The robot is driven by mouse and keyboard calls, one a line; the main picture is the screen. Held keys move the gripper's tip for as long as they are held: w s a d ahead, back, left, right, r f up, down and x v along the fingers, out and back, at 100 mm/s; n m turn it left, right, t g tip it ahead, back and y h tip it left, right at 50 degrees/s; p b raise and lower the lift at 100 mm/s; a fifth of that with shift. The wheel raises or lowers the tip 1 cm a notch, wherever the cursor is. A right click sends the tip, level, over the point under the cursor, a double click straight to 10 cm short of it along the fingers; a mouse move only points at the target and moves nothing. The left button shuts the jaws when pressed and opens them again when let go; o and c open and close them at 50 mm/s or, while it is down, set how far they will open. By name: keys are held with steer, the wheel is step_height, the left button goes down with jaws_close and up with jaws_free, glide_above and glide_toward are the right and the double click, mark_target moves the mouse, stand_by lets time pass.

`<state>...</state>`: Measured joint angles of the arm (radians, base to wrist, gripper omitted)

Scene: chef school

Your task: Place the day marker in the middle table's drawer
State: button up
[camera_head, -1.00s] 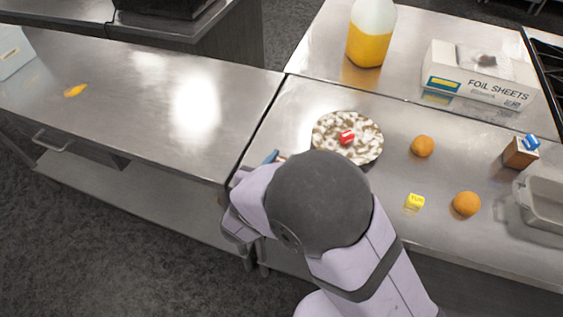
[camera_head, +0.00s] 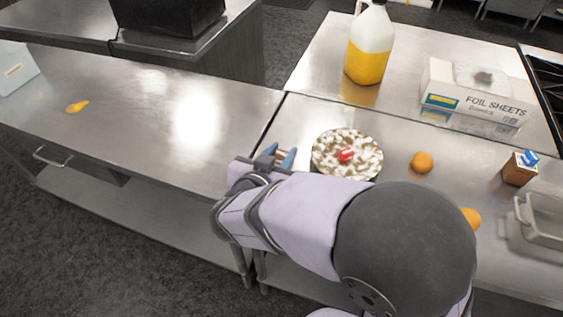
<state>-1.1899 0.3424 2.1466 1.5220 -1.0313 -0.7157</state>
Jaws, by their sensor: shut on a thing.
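My gripper (camera_head: 280,157) is over the front left corner of the right-hand steel table, just left of the patterned plate. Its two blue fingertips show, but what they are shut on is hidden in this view. A small red block (camera_head: 346,155) with pale marks lies on the plate (camera_head: 325,172). A small blue block (camera_head: 530,158) sits on a brown box at the right. The small yellow lettered block seen earlier is out of sight behind my arm.
The left-hand table (camera_head: 140,110) is mostly clear, with a yellow-orange piece (camera_head: 77,106) and a pale box (camera_head: 15,70) at its left. A jug (camera_head: 368,45), foil sheets box (camera_head: 475,95), orange (camera_head: 422,162) and grey tray (camera_head: 540,225) stand on the right-hand table.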

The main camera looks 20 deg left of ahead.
steer(key=shift+r, duration=0.35)
